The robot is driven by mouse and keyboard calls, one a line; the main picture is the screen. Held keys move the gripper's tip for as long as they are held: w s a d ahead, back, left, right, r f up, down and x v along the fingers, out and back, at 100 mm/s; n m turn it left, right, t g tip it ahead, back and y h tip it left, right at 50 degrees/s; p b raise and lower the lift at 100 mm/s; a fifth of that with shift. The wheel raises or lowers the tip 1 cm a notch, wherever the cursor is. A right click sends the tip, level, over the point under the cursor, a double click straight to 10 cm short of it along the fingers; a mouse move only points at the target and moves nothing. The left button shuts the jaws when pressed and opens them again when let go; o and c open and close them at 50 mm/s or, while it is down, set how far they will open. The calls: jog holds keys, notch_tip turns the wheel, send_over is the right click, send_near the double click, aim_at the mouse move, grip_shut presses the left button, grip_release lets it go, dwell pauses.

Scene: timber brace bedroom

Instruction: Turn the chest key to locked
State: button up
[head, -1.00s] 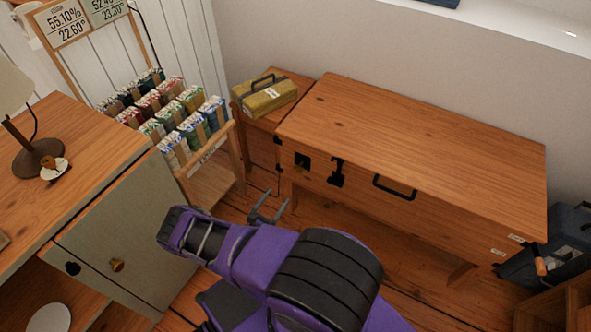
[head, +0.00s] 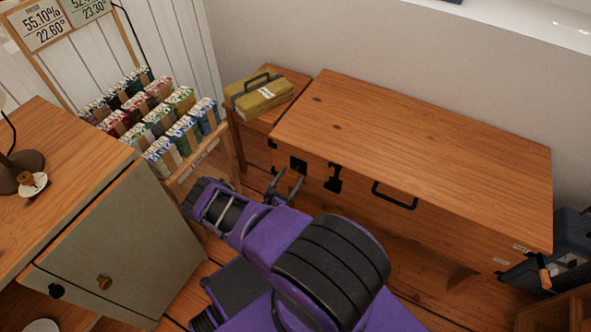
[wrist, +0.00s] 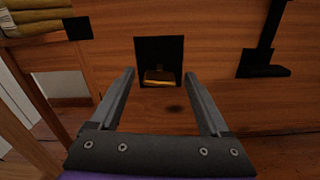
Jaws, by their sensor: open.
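The wooden chest (head: 420,155) stands against the back wall with its lid closed. On its front, at the left, is a black square lock plate (head: 299,165). In the wrist view the lock plate (wrist: 159,52) is straight ahead, with the brass key (wrist: 160,77) sticking out from its lower part. The key's bow looks roughly level. My gripper (head: 285,180) is open and empty, pointing at the chest front. In the wrist view my gripper's fingertips (wrist: 159,73) stand to either side of the key, apart from it. The exact gap in depth is hard to tell.
A black hasp (head: 334,178) and a black handle (head: 394,196) are on the chest front, right of the lock. A yellow box (head: 259,95) sits on a small table at left. A rack of colourful packets (head: 155,120) and a cabinet (head: 125,240) stand further left.

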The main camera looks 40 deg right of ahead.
jog(key=shift+x, duration=0.95)
